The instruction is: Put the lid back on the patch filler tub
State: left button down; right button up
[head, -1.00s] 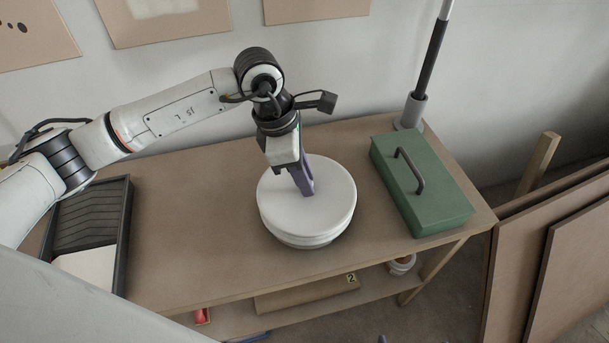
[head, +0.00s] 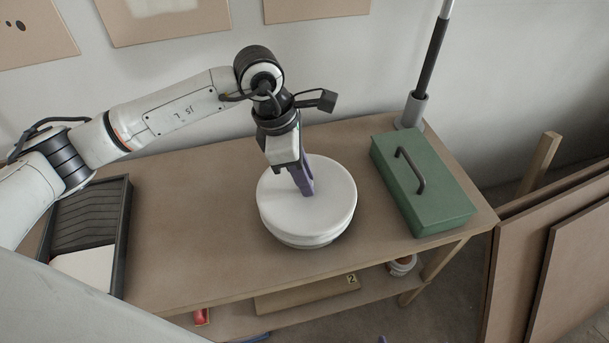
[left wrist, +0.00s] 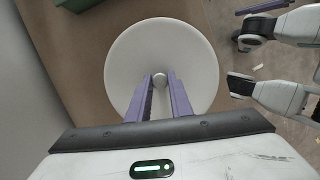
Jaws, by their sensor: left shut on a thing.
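My left gripper (head: 307,193) points down at the middle of the round white lid (head: 335,190). In the left wrist view its purple fingers (left wrist: 160,85) are shut on the small round knob (left wrist: 160,78) at the lid's centre. The lid lies about level over the white patch filler tub (head: 305,243), of which only a narrow strip shows below the lid's edge. I cannot tell whether the lid is fully seated. A purple tip, likely of my right gripper (head: 382,339), barely shows at the bottom edge; its jaws cannot be made out.
A green toolbox (head: 435,205) with a dark handle stands right of the tub. A dark slotted tray (head: 123,230) lies at the left. The wooden bench top (head: 190,230) is clear between tray and tub. Boards (head: 545,270) lean at the right. A lower shelf (head: 235,318) holds several things.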

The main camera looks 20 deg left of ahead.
pick_arm(q)
jog(key=c, duration=1)
grip_release()
jog(key=shift+r, duration=0.15)
jog(key=shift+r+p, duration=1.9)
jog(key=shift+r, duration=1.45)
grip_shut()
